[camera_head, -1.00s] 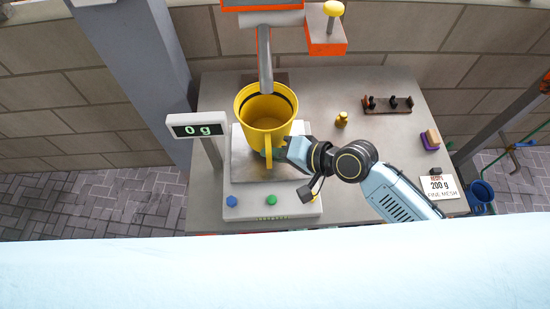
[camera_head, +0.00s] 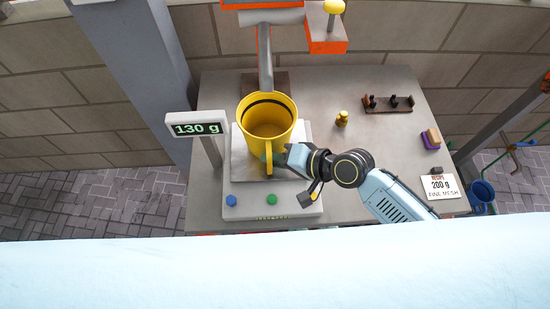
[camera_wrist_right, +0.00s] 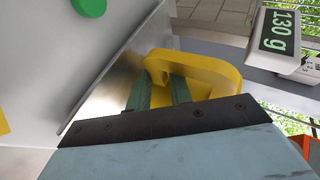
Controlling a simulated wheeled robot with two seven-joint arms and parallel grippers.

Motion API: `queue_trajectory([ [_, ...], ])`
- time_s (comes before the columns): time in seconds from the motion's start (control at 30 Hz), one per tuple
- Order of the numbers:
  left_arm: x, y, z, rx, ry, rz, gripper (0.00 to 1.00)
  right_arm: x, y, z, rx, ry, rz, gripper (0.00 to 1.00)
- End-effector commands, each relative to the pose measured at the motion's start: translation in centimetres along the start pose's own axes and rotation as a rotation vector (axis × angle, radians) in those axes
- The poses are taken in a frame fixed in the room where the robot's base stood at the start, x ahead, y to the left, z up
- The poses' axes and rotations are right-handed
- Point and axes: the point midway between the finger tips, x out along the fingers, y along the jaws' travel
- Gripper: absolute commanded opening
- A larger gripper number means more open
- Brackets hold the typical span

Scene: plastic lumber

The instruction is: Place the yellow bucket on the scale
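The yellow bucket (camera_head: 267,118) stands upright on the metal plate of the scale (camera_head: 240,172) in the head view. The scale's display (camera_head: 197,129) reads 130 g. My right gripper (camera_head: 276,160) is at the front of the bucket, at its handle. In the right wrist view, the green fingers (camera_wrist_right: 160,92) are at the yellow handle (camera_wrist_right: 205,72), with part of it between them, and look closed on it. The far side of the bucket's base is hidden. My left gripper is in neither view.
A spout (camera_head: 265,60) hangs just behind the bucket. A small brass weight (camera_head: 342,119), a dark rack (camera_head: 388,104), a purple and tan block (camera_head: 431,139) and a recipe card reading 200 g (camera_head: 440,187) are on the table's right. A blue bucket (camera_head: 482,194) is beyond the table.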

Motion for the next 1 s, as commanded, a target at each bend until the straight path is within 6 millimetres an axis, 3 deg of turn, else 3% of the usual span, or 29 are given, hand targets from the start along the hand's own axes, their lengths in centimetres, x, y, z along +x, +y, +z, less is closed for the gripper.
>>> queue_trajectory([
  [0.53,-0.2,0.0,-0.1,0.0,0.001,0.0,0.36,-10.2,0.2,0.0,0.0,-0.001,0.004,0.21],
  [0.7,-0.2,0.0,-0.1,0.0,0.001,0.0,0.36,-11.6,0.1,0.0,0.0,-0.001,0.001,0.21],
  [1.0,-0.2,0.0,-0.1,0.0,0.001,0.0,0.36,-11.9,0.0,0.0,0.0,0.0,0.001,0.21],
])
